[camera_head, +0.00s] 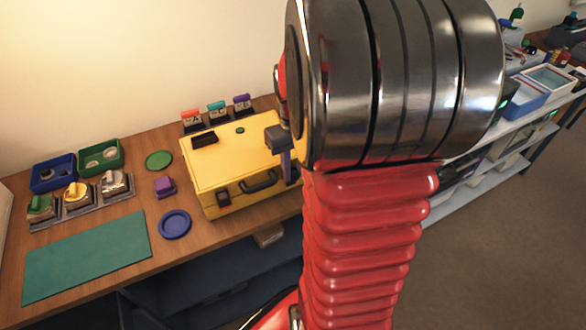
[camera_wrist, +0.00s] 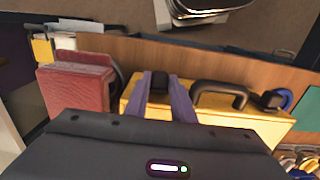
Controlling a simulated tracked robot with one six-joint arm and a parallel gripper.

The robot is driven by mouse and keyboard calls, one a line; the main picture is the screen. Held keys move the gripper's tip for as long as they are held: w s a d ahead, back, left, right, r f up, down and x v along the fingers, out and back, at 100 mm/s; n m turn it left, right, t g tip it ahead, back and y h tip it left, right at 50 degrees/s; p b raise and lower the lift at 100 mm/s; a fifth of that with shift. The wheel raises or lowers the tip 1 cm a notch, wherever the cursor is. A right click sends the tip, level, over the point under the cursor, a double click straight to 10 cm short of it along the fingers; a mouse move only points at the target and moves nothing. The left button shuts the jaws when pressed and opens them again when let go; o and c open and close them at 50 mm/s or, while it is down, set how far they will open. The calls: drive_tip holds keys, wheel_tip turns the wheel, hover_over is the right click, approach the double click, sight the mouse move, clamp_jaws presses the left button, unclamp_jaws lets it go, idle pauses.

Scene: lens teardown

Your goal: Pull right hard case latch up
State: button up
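The yellow hard case (camera_head: 232,158) lies closed on the wooden bench, its handle (camera_head: 260,182) and left latch (camera_head: 223,198) on the front face. My gripper (camera_head: 289,178) is at the right end of that face, pointing down; my arm hides the right latch in the head view. In the wrist view, the dark right latch (camera_wrist: 159,84) shows between the two purple fingers of my gripper (camera_wrist: 161,78). The fingers are apart, one on each side of it; I cannot tell if they touch it. The handle (camera_wrist: 220,93) and left latch (camera_wrist: 271,100) are to the right there.
A red box (camera_wrist: 76,95) stands beside the case in the wrist view. A purple block (camera_head: 165,187), blue dish (camera_head: 174,224) and green mat (camera_head: 88,257) lie left of the case. Small labelled holders (camera_head: 217,111) stand behind it. A shelf (camera_head: 540,115) is at the right.

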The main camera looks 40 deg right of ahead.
sight(294, 173)
clamp_jaws()
drive_tip(key=shift+r, duration=1.15)
drive_tip(key=shift+o, duration=2.3)
unclamp_jaws()
wheel_tip(294, 173, up, 14)
drive_tip(key=shift+f, duration=0.15)
